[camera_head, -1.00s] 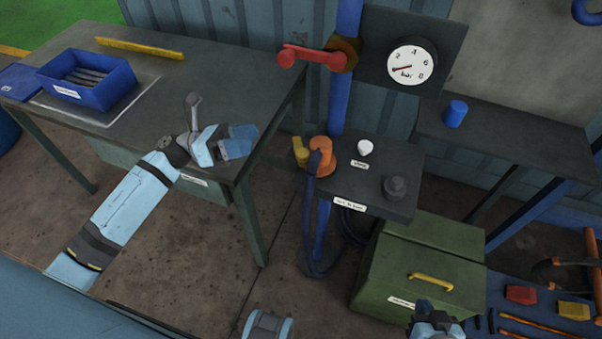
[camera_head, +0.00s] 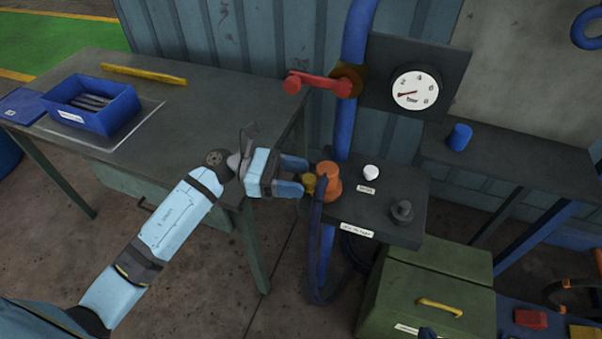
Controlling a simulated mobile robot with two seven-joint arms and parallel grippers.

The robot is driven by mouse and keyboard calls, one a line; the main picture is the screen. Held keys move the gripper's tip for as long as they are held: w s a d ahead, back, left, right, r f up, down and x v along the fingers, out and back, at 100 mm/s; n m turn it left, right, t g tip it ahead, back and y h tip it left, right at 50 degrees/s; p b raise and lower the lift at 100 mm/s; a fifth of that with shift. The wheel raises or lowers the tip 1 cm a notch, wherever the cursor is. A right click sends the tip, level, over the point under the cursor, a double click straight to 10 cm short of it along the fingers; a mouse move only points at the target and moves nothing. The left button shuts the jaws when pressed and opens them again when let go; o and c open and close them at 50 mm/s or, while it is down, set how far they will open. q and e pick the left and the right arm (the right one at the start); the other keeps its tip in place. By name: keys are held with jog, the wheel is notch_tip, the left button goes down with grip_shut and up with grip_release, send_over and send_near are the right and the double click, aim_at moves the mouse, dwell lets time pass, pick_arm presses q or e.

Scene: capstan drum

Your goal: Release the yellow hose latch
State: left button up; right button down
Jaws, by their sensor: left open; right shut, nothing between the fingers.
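The yellow hose latch (camera_head: 309,183) sits on the left side of the orange hose coupling (camera_head: 328,181), at the left end of the dark panel shelf. A dark blue hose (camera_head: 317,215) hangs down from the coupling. My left gripper (camera_head: 299,177) is open, with its two blue fingers pointing right at the latch. The fingertips are at or just short of the latch; I cannot tell whether they touch it. The latch is partly hidden by the fingers.
A red valve handle (camera_head: 318,84) on the blue pipe (camera_head: 351,130) is above the latch. A gauge (camera_head: 415,90), white button (camera_head: 371,172) and dark knob (camera_head: 402,211) are to the right. The workbench (camera_head: 190,115) edge lies below my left arm. A green toolbox (camera_head: 425,295) stands below.

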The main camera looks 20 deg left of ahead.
pick_arm(q)
jog(key=shift+w+d, duration=0.1)
jog(key=shift+d, duration=0.5)
pick_arm(e)
jog(key=shift+s+a, duration=0.2)
jog(key=shift+s, duration=0.05)
